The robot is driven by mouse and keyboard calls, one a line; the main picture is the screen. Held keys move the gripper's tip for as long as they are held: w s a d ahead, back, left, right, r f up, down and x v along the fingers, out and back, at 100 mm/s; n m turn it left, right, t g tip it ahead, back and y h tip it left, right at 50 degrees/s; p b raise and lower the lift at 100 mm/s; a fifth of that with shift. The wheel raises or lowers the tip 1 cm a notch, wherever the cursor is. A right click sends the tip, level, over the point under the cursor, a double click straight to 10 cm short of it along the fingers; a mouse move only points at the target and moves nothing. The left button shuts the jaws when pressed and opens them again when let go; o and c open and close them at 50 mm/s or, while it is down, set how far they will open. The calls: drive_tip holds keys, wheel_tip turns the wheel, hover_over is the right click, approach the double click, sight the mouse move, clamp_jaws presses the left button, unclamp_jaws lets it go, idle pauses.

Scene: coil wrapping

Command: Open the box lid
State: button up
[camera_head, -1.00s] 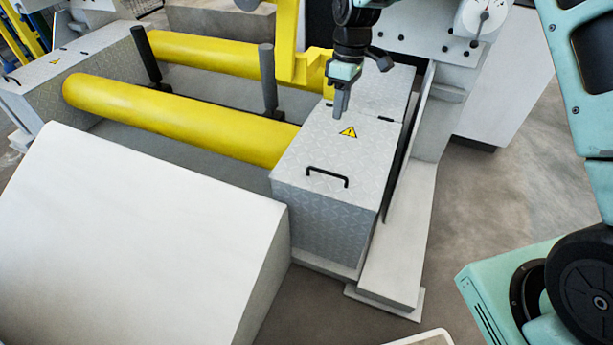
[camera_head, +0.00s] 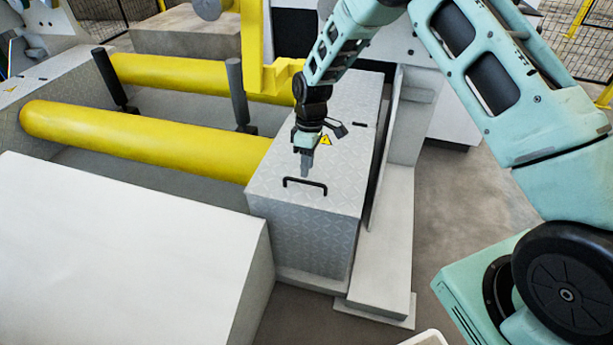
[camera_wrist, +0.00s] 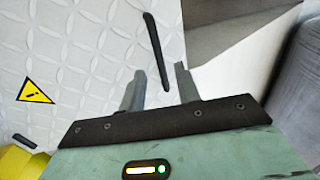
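The box lid (camera_head: 264,187) is grey diamond-plate metal with a black bar handle (camera_head: 305,188) near its front edge and a yellow warning triangle. It lies flat and closed on the box. My gripper (camera_head: 306,172) points down just above and behind the handle, apart from it. In the wrist view the two fingers (camera_wrist: 158,90) stand apart with nothing between them. There the black handle (camera_wrist: 156,50) lies ahead of the fingers, running lengthwise between their tips. The lid (camera_wrist: 85,60) fills the upper left of that view.
Two yellow rollers (camera_head: 130,140) run left from the box. A large white block (camera_head: 130,235) stands in front of them. A yellow bracket (camera_head: 262,75) rises behind the box. A grey upright plate (camera_head: 385,190) stands close to the box's right side. Open floor (camera_head: 450,220) lies farther right.

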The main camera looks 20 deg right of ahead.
drive_tip(key=shift+s+a+f, duration=0.1)
drive_tip(key=shift+s+f, duration=0.05)
drive_tip(key=shift+f, duration=0.7)
drive_tip(key=shift+s+a+f, duration=0.1)
drive_tip(key=shift+f, duration=0.75)
